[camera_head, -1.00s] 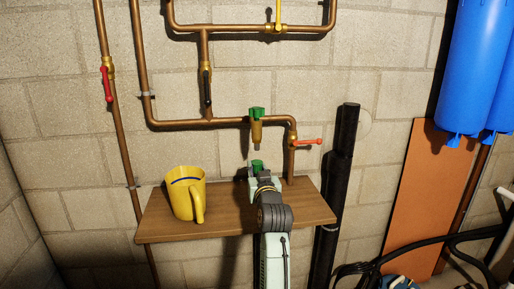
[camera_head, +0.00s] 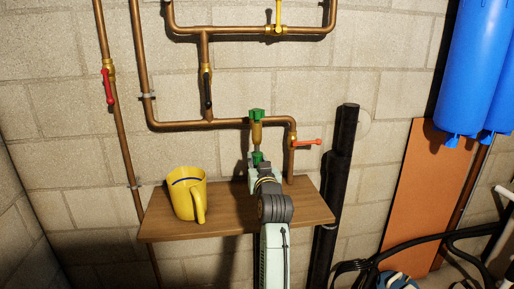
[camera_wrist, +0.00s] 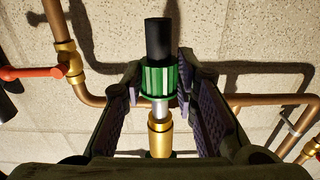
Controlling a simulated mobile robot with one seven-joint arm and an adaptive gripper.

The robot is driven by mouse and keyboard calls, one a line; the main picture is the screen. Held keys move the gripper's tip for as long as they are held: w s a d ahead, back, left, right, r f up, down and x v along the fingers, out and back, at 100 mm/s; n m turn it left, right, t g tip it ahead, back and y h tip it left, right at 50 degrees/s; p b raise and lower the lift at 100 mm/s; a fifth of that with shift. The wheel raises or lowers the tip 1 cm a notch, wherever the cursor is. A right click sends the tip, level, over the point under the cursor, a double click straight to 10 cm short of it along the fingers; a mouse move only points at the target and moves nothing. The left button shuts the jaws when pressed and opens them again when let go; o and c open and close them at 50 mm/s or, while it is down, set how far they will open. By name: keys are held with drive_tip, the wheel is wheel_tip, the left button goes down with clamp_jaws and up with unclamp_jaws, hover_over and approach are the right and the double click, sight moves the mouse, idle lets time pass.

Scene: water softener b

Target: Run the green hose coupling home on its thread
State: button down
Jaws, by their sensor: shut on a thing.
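The green hose coupling (camera_wrist: 160,80) is ribbed, with a short black hose end (camera_wrist: 159,38) on its far side. It also shows in the head view (camera_head: 257,158), directly below the tap. My gripper (camera_wrist: 158,88) is shut on the coupling, one finger on each side; it also shows in the head view (camera_head: 258,163). The brass tap (camera_head: 257,133) has a green handle (camera_head: 257,113) and a grey threaded spout (camera_head: 257,147) pointing down. The spout (camera_wrist: 160,112) lines up with the coupling, and a length of it is bare. I cannot tell whether any thread is inside the coupling.
A wooden shelf (camera_head: 225,224) lies below, with a yellow mug (camera_head: 187,193) on its left. Copper pipes (camera_head: 185,125) run along the block wall. A red-handled valve (camera_head: 306,142) sits to the right of the tap. A black pipe (camera_head: 335,185) stands further right.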

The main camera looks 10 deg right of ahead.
sight(257, 151)
drive_tip(key=shift+r, duration=0.15)
idle(0.8)
drive_tip(key=shift+r+p, duration=1.25)
drive_tip(key=shift+r, duration=0.3)
drive_tip(key=shift+f, duration=0.1)
drive_tip(key=shift+d+n+y, duration=0.3)
drive_tip(key=shift+y, duration=0.2)
drive_tip(key=n+g+y, duration=0.3)
drive_tip(key=n+y, duration=0.1)
drive_tip(key=y, duration=0.1)
drive_tip(key=n+g+y, duration=0.3)
drive_tip(key=n+y, duration=0.1)
drive_tip(key=y, duration=0.1)
drive_tip(key=w+d+n+g+y, duration=0.1)
drive_tip(key=n+g+y, duration=0.2)
drive_tip(key=n+y, duration=0.1)
drive_tip(key=shift+d+g+y, duration=0.1)
drive_tip(key=shift+g+y, duration=0.3)
drive_tip(key=shift+y, duration=0.1)
